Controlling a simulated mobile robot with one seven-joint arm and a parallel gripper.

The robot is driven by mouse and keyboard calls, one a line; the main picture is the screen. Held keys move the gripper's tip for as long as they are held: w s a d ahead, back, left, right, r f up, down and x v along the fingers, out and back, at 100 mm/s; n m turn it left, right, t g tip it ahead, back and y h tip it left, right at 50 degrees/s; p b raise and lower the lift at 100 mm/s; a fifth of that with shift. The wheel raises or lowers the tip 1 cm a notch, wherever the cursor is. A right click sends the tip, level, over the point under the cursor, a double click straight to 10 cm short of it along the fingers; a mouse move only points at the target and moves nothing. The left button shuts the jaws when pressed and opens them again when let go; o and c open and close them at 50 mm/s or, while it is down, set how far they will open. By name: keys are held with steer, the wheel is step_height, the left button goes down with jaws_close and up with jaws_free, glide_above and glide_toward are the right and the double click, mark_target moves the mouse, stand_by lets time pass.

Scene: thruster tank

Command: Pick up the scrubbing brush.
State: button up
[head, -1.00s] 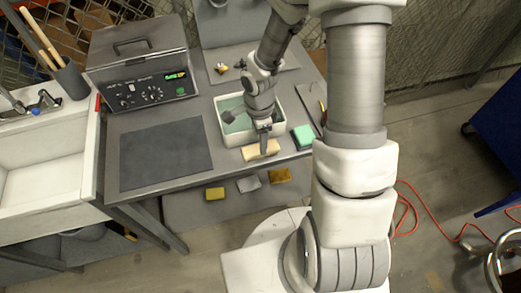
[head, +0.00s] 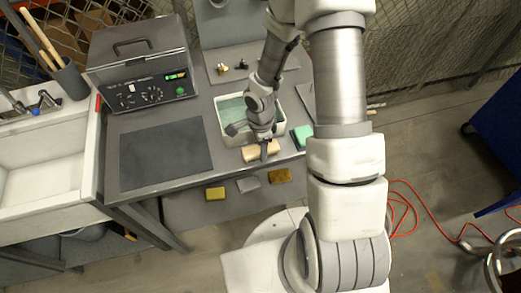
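A pale tan block (head: 250,154), which looks like the scrubbing brush, lies at the front edge of the grey table, just in front of the white tank (head: 276,126). No bristles show. My gripper (head: 265,152) points down right at the block and hides part of its middle and right. I cannot tell whether the fingers are around it, on it or just above it. The finger gap is too small to make out, so open or shut does not show.
A green sponge (head: 302,135) lies right of the tank. A dark mat (head: 165,160) lies left, with a control box (head: 145,80) behind it. Yellow (head: 215,193), grey (head: 248,184) and brown (head: 279,176) pads lie on a lower shelf. A white sink (head: 45,165) is at far left.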

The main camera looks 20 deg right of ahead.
jaws_close()
steer(key=shift+r, duration=0.1)
steer(key=shift+r, duration=0.45)
step_height(320, 180, up, 3)
steer(key=shift+r, duration=0.15)
steer(key=d+r, duration=0.6)
steer(key=d, duration=0.5)
steer(key=shift+d+r+p, duration=0.3)
steer(key=shift+d, duration=0.05)
steer(key=shift+s, duration=0.1)
